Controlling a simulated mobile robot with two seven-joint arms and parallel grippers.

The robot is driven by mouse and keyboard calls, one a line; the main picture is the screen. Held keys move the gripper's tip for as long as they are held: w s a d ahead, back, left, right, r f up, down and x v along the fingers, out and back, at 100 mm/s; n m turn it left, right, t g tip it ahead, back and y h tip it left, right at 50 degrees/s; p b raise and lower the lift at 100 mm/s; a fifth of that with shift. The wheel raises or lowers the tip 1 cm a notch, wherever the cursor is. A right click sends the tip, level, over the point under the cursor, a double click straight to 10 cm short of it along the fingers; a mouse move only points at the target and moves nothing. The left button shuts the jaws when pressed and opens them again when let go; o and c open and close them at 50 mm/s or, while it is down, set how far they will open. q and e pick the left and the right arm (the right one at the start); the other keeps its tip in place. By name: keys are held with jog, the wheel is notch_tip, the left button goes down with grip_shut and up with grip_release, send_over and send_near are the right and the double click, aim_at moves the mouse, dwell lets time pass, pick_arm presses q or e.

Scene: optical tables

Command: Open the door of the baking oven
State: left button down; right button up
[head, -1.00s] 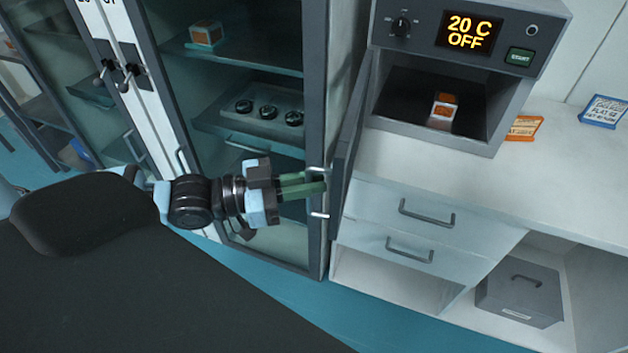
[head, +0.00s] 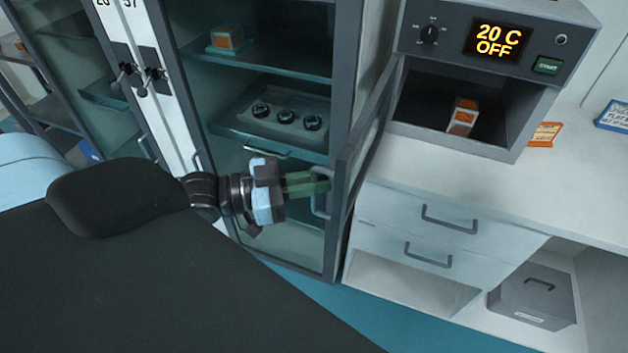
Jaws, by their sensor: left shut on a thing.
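The baking oven (head: 483,38) stands on the counter at the upper right, its display reading 20 C OFF. Its door (head: 366,130) is swung wide open to the left, seen at a steep angle. The oven's inside is exposed, with a small orange and white box (head: 463,117) in it. My left gripper (head: 318,187) is shut on the door handle (head: 321,200) at the door's outer edge. The green fingers reach the handle from the left. My right gripper is not in view.
A glass-fronted cabinet (head: 345,70) stands behind the open door and my left gripper. Drawers (head: 440,225) and an open shelf with a grey box (head: 535,292) lie below the counter (head: 440,165). An orange card (head: 545,134) stands right of the oven.

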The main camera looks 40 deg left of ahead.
pick_arm(q)
jog(key=shift+w+a+r, duration=0.1)
jog(key=shift+r, duration=0.1)
jog(key=c, duration=1.6)
grip_release()
jog(key=shift+w+f, duration=0.1)
jog(key=shift+f, duration=0.05)
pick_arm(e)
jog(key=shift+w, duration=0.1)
pick_arm(q)
jog(key=shift+s, duration=0.2)
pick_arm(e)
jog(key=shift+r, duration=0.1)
